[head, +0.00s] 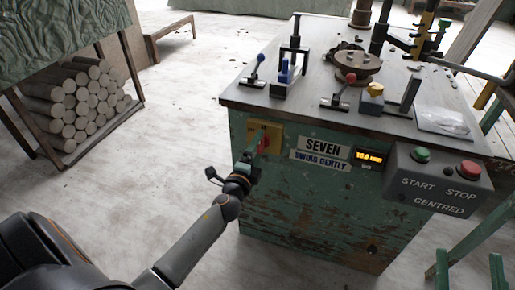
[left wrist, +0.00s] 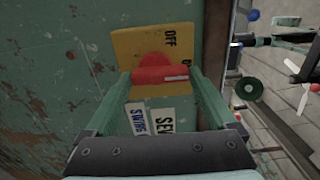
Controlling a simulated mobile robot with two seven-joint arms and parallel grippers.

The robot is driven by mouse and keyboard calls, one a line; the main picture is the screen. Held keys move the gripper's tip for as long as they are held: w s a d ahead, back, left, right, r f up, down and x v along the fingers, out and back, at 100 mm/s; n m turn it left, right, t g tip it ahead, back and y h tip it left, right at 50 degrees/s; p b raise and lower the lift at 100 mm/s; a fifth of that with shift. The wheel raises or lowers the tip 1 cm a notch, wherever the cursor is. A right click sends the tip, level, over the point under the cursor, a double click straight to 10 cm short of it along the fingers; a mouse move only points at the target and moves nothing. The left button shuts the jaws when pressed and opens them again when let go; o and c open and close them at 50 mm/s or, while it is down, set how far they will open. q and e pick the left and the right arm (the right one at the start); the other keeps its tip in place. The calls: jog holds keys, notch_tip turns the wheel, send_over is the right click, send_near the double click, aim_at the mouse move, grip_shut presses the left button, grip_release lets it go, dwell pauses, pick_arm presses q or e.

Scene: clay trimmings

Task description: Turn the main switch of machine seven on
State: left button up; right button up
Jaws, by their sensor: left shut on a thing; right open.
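The main switch is a red handle (left wrist: 163,76) on a yellow plate (left wrist: 140,47), on the front of the green machine (head: 310,205) labelled SEVEN. In the head view the yellow plate (head: 275,128) is at the machine's upper left corner, with the handle mostly hidden by my gripper. My left gripper (head: 260,150) is shut on the red handle; in the left wrist view its green fingers (left wrist: 163,84) stand at both ends of it. OFF shows on the plate beside the handle; other lettering is partly covered. My right gripper (head: 469,268) shows only two spread green fingertips at the lower right, empty.
A grey box (head: 438,180) with a green START button (head: 422,154) and a red STOP button (head: 468,167) juts out at the right. A lit display (head: 370,156) is beside it. Levers and fixtures crowd the machine top (head: 310,97).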

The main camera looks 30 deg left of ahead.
pick_arm(q)
jog(key=o, duration=1.1)
jog(key=shift+c, duration=0.2)
jog(key=b+v, duration=0.1)
jog(key=v, duration=1.1)
jog(key=shift+s, duration=0.3)
pick_arm(e)
jog(key=s+r+n+t+y, duration=0.1)
jog(key=s+r+n+y, duration=0.1)
jog(key=r, duration=0.4)
jog(key=shift+s+a+n+t+y, duration=0.4)
jog(key=shift+s+y, duration=0.15)
jog(key=shift+y, duration=0.45)
jog(key=shift+r, duration=0.1)
